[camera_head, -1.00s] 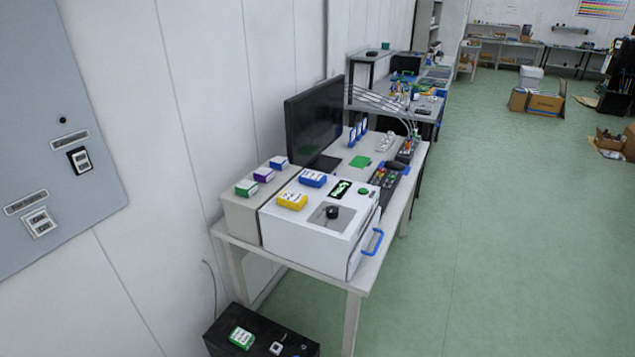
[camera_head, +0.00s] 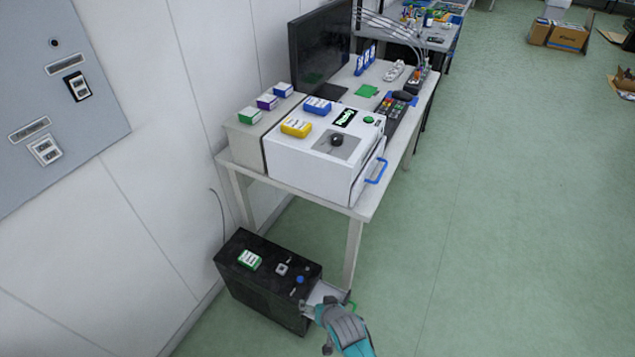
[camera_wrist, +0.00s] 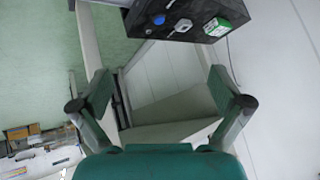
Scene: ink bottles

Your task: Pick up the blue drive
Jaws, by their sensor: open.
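I cannot tell which blue object is the drive. A blue block with a white label (camera_head: 317,106) lies on the white box, behind a yellow block (camera_head: 296,127). A smaller blue-topped block (camera_head: 283,90) lies on the beige box, and blue upright pieces (camera_head: 365,58) stand by the monitor. My gripper (camera_head: 318,310) is low in the head view, overlapping the front right side of the black cabinet, far below the blue blocks. In the wrist view my gripper (camera_wrist: 160,92) has its fingers wide apart with nothing between them. The blue blocks on the boxes are not clear there.
The white box (camera_head: 310,165) has a blue handle. Open green floor (camera_head: 500,230) lies right.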

